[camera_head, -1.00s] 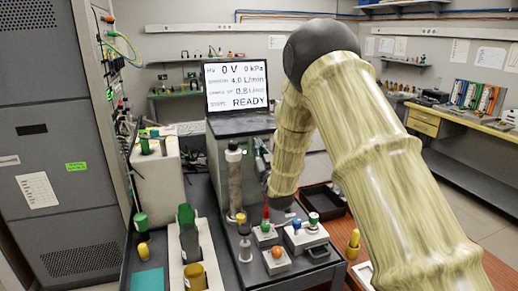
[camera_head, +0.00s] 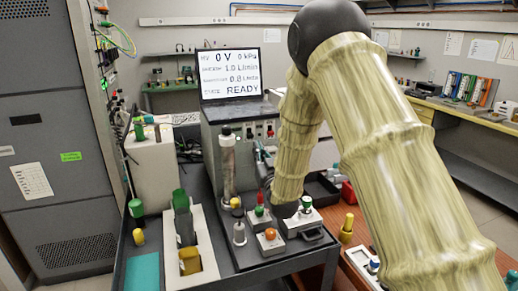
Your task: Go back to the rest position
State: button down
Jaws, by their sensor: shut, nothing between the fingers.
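My arm in its pale ribbed sleeve (camera_head: 390,140) reaches from the lower right up to a dark round joint, then down to the instrument bench. The sleeve's lower end hangs just behind the white block with a green knob (camera_head: 306,203).
A small block with an orange knob (camera_head: 270,235) and a grey column (camera_head: 228,165) stand near the arm. A white tray (camera_head: 198,278) and a teal mat (camera_head: 142,272) lie at the front left. A tall grey cabinet (camera_head: 50,120) is at the left. Floor shows at the right.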

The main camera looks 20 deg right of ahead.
jog(key=shift+s+d+f, duration=0.1)
jog(key=shift+s+d, duration=0.1)
jog(key=shift+s, duration=0.3)
